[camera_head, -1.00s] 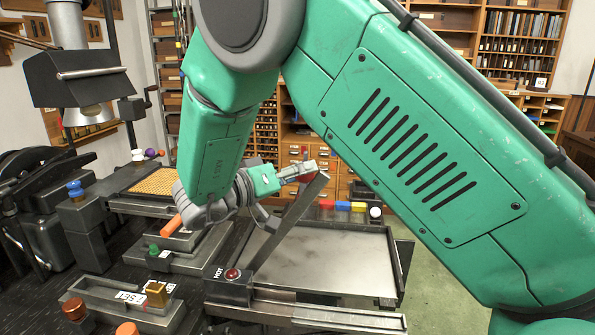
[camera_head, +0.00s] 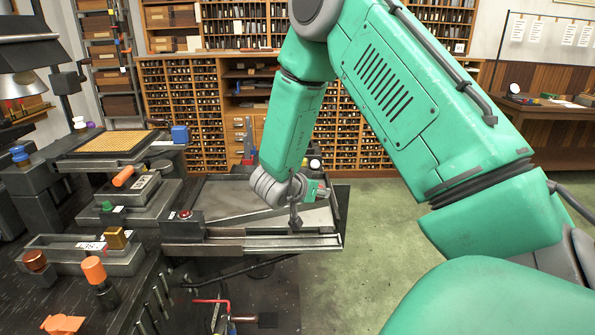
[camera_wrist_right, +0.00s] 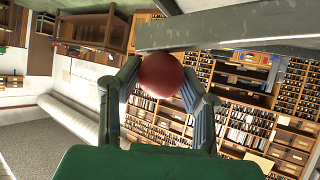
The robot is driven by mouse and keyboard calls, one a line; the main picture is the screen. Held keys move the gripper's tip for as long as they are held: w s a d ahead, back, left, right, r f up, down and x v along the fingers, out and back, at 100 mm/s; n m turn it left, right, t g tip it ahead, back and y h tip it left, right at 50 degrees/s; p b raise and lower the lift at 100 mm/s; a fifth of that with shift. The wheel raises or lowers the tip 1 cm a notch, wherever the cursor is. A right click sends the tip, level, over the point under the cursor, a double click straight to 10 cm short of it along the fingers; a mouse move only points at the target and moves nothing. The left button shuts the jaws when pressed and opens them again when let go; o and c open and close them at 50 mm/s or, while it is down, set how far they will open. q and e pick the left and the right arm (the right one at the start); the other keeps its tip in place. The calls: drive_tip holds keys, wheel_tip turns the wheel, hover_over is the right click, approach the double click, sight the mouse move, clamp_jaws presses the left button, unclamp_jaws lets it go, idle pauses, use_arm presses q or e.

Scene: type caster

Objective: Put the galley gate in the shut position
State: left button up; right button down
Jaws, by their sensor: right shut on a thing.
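The galley gate (camera_head: 240,215) is a long grey bar. It lies low and slanted across the front part of the metal galley tray (camera_head: 225,188), from near the red button towards the right. My right gripper (camera_head: 304,206) is at its right end and hides that end in the head view. In the right wrist view, my right gripper (camera_wrist_right: 160,78) is shut on the gate's round red knob (camera_wrist_right: 161,74). The grey gate bar (camera_wrist_right: 240,27) crosses the top of that view. My left gripper is not in view.
A red button (camera_head: 185,214) sits at the tray's left front corner. A metal rail (camera_head: 270,243) runs along the tray's front. Left of it are blocks with an orange handle (camera_head: 123,176) and a brass piece (camera_head: 115,238). Green floor is clear at right.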

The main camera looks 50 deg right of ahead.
drive_tip(key=m+t+y+b, duration=0.1)
drive_tip(key=b, duration=0.3)
hover_over(322, 230)
wheel_tip(322, 230, down, 8)
drive_tip(key=shift+w+a+f, duration=0.1)
drive_tip(key=shift+w+f, duration=0.05)
drive_tip(key=shift+a+f+t+y, duration=0.2)
drive_tip(key=shift+t+y, duration=0.1)
drive_tip(key=shift+y, duration=0.1)
drive_tip(key=shift+s+f, duration=0.15)
drive_tip(key=shift+s, duration=0.05)
drive_tip(key=c, duration=1.2)
unclamp_jaws()
drive_tip(key=shift+o, duration=0.9)
drive_tip(key=shift+d+f, duration=0.15)
drive_tip(key=shift+f, duration=0.15)
drive_tip(key=shift+d+f, duration=0.1)
drive_tip(key=shift+d, duration=0.1)
drive_tip(key=shift+w+a+r, duration=0.2)
drive_tip(key=shift+r, duration=0.15)
